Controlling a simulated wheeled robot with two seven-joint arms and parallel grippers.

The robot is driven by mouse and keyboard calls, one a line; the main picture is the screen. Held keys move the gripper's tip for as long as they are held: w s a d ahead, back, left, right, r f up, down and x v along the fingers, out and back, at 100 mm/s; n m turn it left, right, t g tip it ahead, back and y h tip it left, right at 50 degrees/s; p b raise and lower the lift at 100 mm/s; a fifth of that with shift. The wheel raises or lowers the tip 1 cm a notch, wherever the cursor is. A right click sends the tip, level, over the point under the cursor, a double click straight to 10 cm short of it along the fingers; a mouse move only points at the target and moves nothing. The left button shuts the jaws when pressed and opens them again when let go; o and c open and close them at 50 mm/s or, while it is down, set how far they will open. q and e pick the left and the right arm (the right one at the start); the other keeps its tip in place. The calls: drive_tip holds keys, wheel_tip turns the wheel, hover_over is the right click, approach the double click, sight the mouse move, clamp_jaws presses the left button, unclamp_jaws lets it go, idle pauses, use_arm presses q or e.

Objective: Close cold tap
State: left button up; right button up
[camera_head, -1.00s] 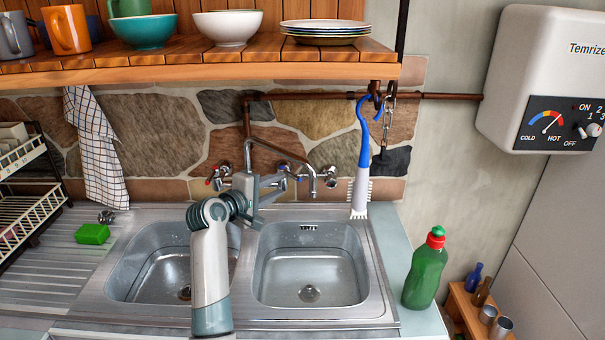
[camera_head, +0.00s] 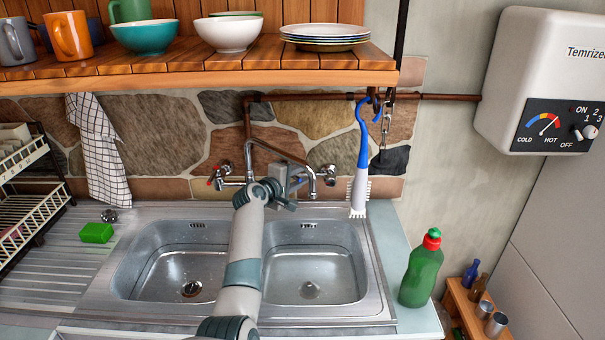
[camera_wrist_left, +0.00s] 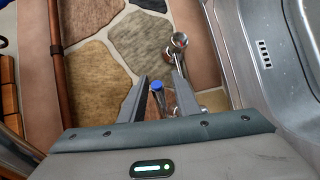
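The mixer tap has a curved chrome spout (camera_head: 288,157) above the double sink. Its hot handle with a red end (camera_head: 211,181) is left of the spout base. The right valve (camera_head: 328,174) shows past my gripper. My left gripper (camera_head: 295,190) is at the tap, and its wrist hides part of it. In the left wrist view, my open gripper (camera_wrist_left: 160,80) has a finger on either side of the cold tap's blue end (camera_wrist_left: 157,86). A gap shows beside the blue end; whether either finger touches the handle is unclear. My right gripper is not in view.
A washing brush (camera_head: 359,170) hangs right of the tap. A green bottle (camera_head: 421,270) stands right of the sink (camera_head: 378,285). A green sponge (camera_head: 96,233) lies on the drainer. The wooden shelf (camera_head: 200,79) with crockery is overhead. A heater (camera_head: 545,70) hangs at right.

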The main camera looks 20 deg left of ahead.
use_arm(q)
drive_tip(key=shift+w+d+f, duration=0.1)
drive_tip(key=shift+w+d, duration=0.05)
drive_tip(key=shift+w, duration=0.25)
clamp_jaws()
